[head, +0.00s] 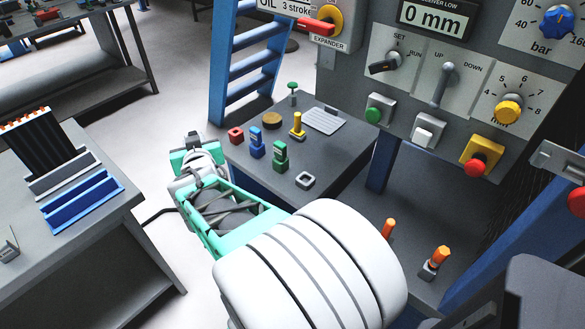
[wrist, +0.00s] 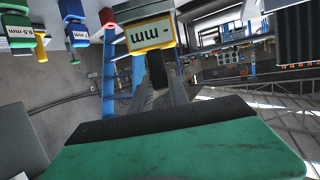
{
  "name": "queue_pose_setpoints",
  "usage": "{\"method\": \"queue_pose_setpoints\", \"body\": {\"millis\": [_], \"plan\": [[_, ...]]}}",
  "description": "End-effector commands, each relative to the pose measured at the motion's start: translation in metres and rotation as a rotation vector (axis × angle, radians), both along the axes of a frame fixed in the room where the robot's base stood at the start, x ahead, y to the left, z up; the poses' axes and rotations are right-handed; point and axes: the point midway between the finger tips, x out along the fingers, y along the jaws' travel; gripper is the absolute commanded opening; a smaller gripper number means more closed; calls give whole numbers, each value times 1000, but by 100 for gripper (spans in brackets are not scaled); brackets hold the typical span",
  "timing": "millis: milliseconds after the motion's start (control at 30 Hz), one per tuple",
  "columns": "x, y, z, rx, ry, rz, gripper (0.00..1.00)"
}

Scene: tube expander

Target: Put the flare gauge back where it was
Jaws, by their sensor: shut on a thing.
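In the wrist view my gripper (wrist: 160,78) is shut on a block with a yellow edge and a white label reading "mm" upside down, which I take to be the flare gauge (wrist: 150,35). A dark part of it sits between the fingers. In the head view my gripper (head: 195,160) hangs over the floor, left of the small grey table (head: 345,150); the held gauge cannot be made out there. On the table stand a blue piece (head: 257,145), a green piece (head: 281,157), a yellow piece (head: 298,125), a red block (head: 236,135) and an empty-looking square holder (head: 305,181).
A brass disc (head: 272,119), a grey ribbed plate (head: 324,120) and a green-knobbed item (head: 292,92) also lie on the table. The control panel (head: 410,95) rises behind it at right. A bench (head: 90,230) with a blue tray (head: 85,203) stands at left. Floor lies between.

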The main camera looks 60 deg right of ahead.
Motion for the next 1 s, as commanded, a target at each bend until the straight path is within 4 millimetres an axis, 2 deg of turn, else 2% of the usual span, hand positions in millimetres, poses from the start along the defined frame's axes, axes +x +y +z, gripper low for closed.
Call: {"method": "queue_pose_setpoints", "body": {"millis": [33, 100, 167, 200, 267, 300, 400, 500, 600, 700, 767, 1000], "plan": [[-18, -34, -10, -1, -4, -98, 0], [-49, -78, -8, -1, -4, -240, 0], [-79, -112, -5, -2, -6, -362, 0], [-101, -132, -4, -2, -6, -444, 0], [-136, -158, -2, -1, -4, -564, 0], [-159, -173, 0, -1, -4, -642, 0], [-216, -200, 4, 0, -6, -819, 0], [-262, -214, 8, 0, -4, -957, 0], [-291, -219, 10, 1, -2, -1045, 0], [-303, -223, 13, -1, 0, -1085, 0], [-299, -227, 9, 0, 3, -1090, 0], [-244, -262, -21, 0, 5, -1086, 0]]}}
